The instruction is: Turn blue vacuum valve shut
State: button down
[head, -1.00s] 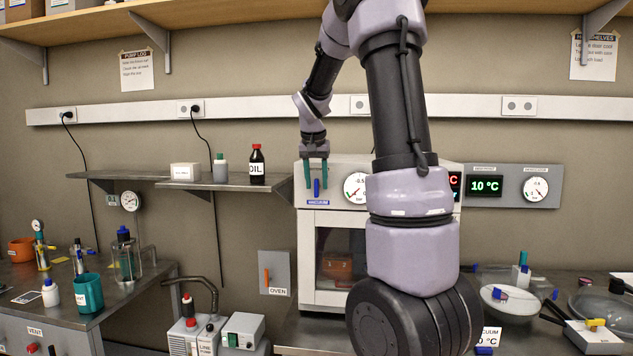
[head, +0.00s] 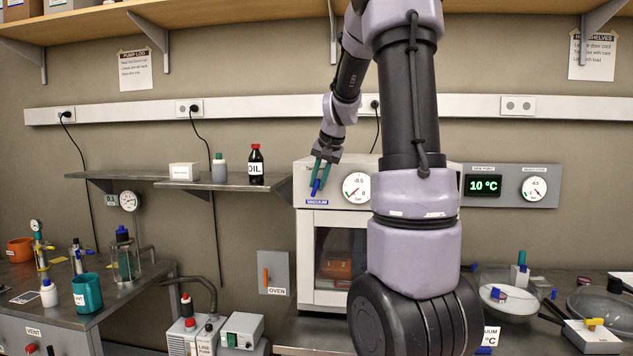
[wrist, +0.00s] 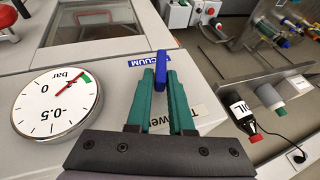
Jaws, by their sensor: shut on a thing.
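The blue vacuum valve handle (head: 316,187) is on the front of the white oven (head: 302,240), at its upper left, above a blue VACUUM label (head: 317,202). The handle leans, its lower end toward the left. My gripper (head: 318,181) comes from above, tilted the same way, with its teal fingers shut on the handle. In the wrist view the handle (wrist: 160,68) stands between the fingertips of my gripper (wrist: 161,75). The round pressure gauge (wrist: 57,103) is beside it; it also shows in the head view (head: 356,188).
A steel shelf (head: 220,185) left of the oven carries a dark OIL bottle (head: 256,165), a grey bottle and a white box. My arm hides part of the oven's right side. A grey panel with a 10 °C display (head: 486,185) is at the right.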

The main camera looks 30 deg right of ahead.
jog(key=shift+s+d+f+m+t+y, duration=0.2)
jog(key=shift+f+m+t+y, duration=0.3)
jog(key=shift+t+y, duration=1.05)
jog(key=shift+s+d+f+m+t+y, duration=0.25)
jog(key=shift+m+t+y, duration=0.45)
jog(key=shift+t+y, duration=0.85)
jog(key=shift+s+d+f+m+t+y, duration=0.15)
jog(key=shift+f+m+t+y, duration=0.4)
jog(key=shift+t+y, duration=0.95)
jog(key=shift+w, duration=0.1)
jog(key=c, duration=0.9)
grip_release()
jog(key=shift+o, duration=0.2)
jog(key=shift+r, duration=0.1)
jog(key=shift+d, duration=0.1)
